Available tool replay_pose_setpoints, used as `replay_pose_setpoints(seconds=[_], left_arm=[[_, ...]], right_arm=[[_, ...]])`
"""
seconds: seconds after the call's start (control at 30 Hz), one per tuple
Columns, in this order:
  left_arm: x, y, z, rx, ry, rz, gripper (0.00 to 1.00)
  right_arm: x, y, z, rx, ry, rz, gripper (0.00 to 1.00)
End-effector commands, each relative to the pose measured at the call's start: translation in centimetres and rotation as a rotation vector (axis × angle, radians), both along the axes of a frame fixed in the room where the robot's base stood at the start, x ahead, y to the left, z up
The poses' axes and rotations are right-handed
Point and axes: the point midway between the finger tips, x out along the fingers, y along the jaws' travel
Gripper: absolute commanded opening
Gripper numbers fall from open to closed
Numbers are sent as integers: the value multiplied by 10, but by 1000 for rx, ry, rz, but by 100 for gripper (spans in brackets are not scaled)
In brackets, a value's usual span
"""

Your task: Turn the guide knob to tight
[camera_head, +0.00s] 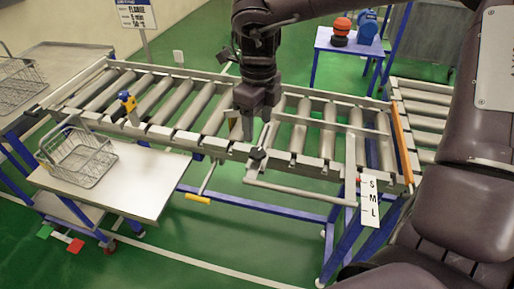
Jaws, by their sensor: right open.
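The guide knob (257,155) is a small black knob on the near side rail of the roller conveyor, where a grey guide bar frame (300,188) meets it. My right gripper (241,128) points down over the conveyor, just behind and slightly left of the knob. It is open and looks empty, apart from the knob. I cannot tell the knob's turn position. A white S, M, L scale (370,200) hangs at the right end of the guide frame. My left gripper is not in view.
A wire basket (77,155) stands on a white side table (140,178) at left. A yellow-handled lever (198,198) hangs below the conveyor. An orange bar (401,140) crosses the conveyor's right end. A blue table (345,43) at the back holds an orange-and-black item and a blue one.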

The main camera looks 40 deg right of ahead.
Motion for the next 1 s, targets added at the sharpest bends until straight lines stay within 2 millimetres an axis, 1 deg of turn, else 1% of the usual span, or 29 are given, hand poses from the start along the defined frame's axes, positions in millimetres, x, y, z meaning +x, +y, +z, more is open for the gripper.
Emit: replay_pose_setpoints(seconds=[0.03, 0.13, 0.27, 0.4, 0.5, 0.63, 0.8, 1.0], left_arm=[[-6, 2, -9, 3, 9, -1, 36], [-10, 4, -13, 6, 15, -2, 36], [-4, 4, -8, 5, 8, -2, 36], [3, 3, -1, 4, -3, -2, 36], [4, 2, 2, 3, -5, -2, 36], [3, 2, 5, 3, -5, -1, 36], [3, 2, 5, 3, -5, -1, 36], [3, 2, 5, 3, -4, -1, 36]], right_arm=[[0, 0, -8, 0, 0, 0, 58], [0, 0, -15, 0, 2, 0, 58], [-1, 0, -28, 0, 5, 0, 58], [-1, 0, -50, 2, 6, 0, 58], [-1, 0, -66, 2, 5, 0, 58], [-1, 0, -81, 1, 4, -1, 58], [0, 0, -89, 1, 0, -1, 58], [0, 0, -89, 0, 0, -1, 58]])
